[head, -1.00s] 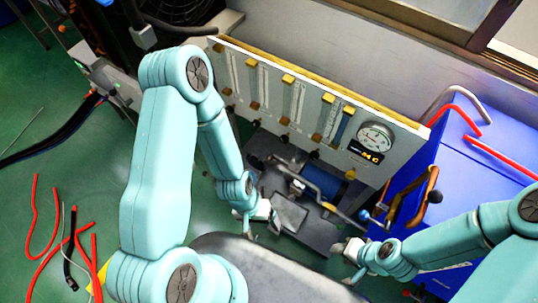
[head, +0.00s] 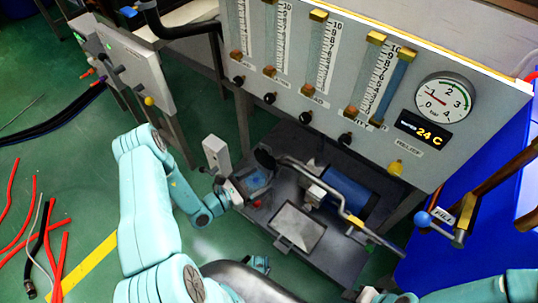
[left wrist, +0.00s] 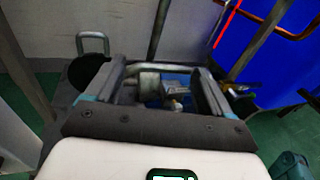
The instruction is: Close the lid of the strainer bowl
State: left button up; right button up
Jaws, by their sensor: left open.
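A blue cylinder (head: 346,190) lies on a dark base below the gauge panel in the head view, with a bent metal bar across it. A dark round piece (head: 264,158), possibly the strainer lid, stands at its left; a dark disc (left wrist: 87,74) with a U-shaped handle shows in the left wrist view. I cannot tell which part is the bowl. My left gripper (head: 238,187) is just below the round piece. Its two fingers (left wrist: 158,72) are apart with nothing held between them. My right gripper (head: 372,296) is at the bottom edge, mostly cut off.
The gauge panel (head: 325,100) rises behind the base. A lever with a blue ball (head: 424,218) and a blue cabinet (head: 505,200) stand at the right. Red hoses (head: 60,262) lie on the floor at the left.

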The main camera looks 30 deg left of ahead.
pick_arm(q)
jog(key=a+f+n+t+y, duration=0.2)
jog(key=a+n+y, duration=0.1)
jog(key=a+y, duration=0.3)
jog(key=b, duration=0.4)
send_over(265, 156)
jog(key=w, duration=0.3)
jog(key=shift+s+r+h, duration=0.2)
jog(key=shift+s+h, duration=0.05)
jog(key=shift+h, duration=0.15)
pick_arm(e)
notch_tip(265, 156, down, 6)
jog(key=shift+r, duration=0.2)
